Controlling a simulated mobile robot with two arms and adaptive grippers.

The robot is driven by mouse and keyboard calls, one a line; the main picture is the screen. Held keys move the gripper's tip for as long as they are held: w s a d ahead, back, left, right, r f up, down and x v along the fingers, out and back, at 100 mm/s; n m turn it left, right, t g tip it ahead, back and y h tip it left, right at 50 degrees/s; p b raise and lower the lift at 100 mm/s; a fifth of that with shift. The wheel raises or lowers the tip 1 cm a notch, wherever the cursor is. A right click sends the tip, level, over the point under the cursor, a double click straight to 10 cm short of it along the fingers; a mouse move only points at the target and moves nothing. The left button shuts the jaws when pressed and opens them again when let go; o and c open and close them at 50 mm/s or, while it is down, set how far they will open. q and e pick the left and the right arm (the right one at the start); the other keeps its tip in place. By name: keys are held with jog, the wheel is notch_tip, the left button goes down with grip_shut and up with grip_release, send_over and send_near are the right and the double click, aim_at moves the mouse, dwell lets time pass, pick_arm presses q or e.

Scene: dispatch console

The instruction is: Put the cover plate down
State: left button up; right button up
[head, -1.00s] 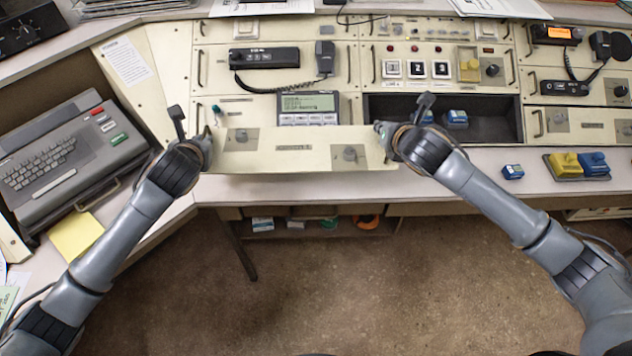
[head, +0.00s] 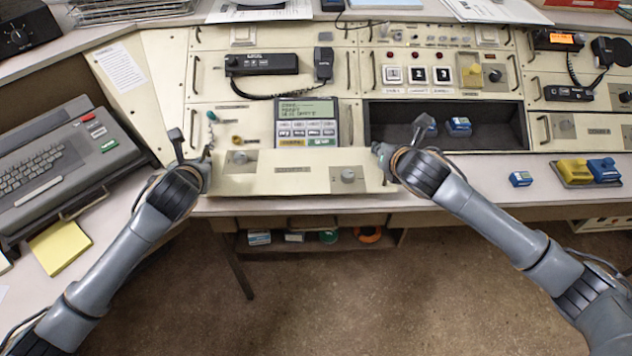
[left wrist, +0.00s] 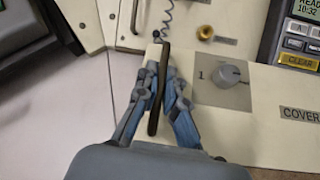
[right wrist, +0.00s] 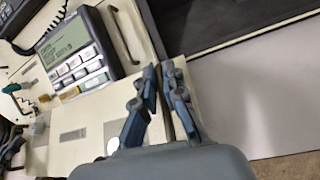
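The cover plate (head: 305,182) is a long cream panel with two knobs and a label. It spans between my two grippers at the console's front edge, below the keypad unit (head: 307,123). My left gripper (head: 207,158) is shut on the dark handle (left wrist: 158,85) at the plate's left end. My right gripper (head: 384,157) is shut on the handle at its right end; the plate also shows in the right wrist view (right wrist: 92,115). I cannot tell whether the plate's underside touches the desk.
An open dark bay (head: 490,132) in the console holds small blue modules (head: 459,126). A small blue block (head: 521,178) and a yellow-and-blue pair (head: 588,171) lie on the desk at right. A keyboard terminal (head: 50,160) and yellow notes (head: 60,247) are at left.

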pick_arm(q)
jog(key=o, duration=0.4)
jog(key=shift+r, duration=0.1)
pick_arm(e)
jog(key=o, duration=0.4)
pick_arm(q)
jog(key=a+v, duration=0.1)
jog(key=v, duration=1.1)
jog(key=shift+d, duration=0.5)
pick_arm(e)
jog(key=a+v, duration=0.1)
jog(key=v, duration=1.1)
jog(key=shift+d, duration=0.5)
